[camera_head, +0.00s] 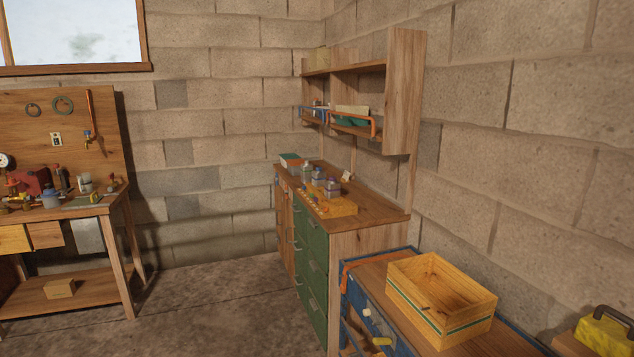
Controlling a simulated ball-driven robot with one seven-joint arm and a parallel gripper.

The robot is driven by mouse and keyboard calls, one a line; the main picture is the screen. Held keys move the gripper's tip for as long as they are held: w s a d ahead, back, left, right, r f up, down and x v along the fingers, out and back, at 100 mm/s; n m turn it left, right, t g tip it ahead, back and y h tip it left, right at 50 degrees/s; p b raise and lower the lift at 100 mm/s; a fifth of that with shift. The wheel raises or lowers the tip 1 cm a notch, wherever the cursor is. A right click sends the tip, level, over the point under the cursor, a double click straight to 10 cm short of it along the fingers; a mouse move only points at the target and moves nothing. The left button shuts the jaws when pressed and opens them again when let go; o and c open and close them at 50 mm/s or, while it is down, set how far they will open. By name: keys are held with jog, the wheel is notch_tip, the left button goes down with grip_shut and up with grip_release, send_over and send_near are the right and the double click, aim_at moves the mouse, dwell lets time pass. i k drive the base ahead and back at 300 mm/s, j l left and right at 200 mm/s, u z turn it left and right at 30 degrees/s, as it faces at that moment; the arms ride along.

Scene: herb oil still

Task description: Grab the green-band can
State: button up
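I cannot make out a can with a green band for certain in the head view. Small containers stand among other items on the left workbench (90,211), including a pale cylinder (86,184) and a grey-blue jar (50,199). Several small grey jars (318,178) stand on top of the green-drawer cabinet (375,212) in the corner. They are too small to tell any band colour. My gripper is not in view.
A yellow wooden crate (441,303) with a green stripe sits on a blue-framed cart (375,325) at the lower right. A yellow case (605,335) is at the right edge. Wooden shelves (405,90) hang above the cabinet. The floor (210,310) between workbench and cabinet is clear.

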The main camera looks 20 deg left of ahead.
aim_at(306, 168)
jog(key=i+j+u, duration=1)
jog(key=i, duration=0.6)
jog(key=i+u, duration=0.35)
jog(key=i, duration=0.55)
jog(key=i+z, duration=0.1)
jog(key=i, duration=0.5)
jog(key=i+j+z, duration=0.1)
jog(key=i, duration=0.55)
jog(key=i+j, duration=0.2)
jog(key=i, duration=0.4)
jog(key=l+z, duration=0.05)
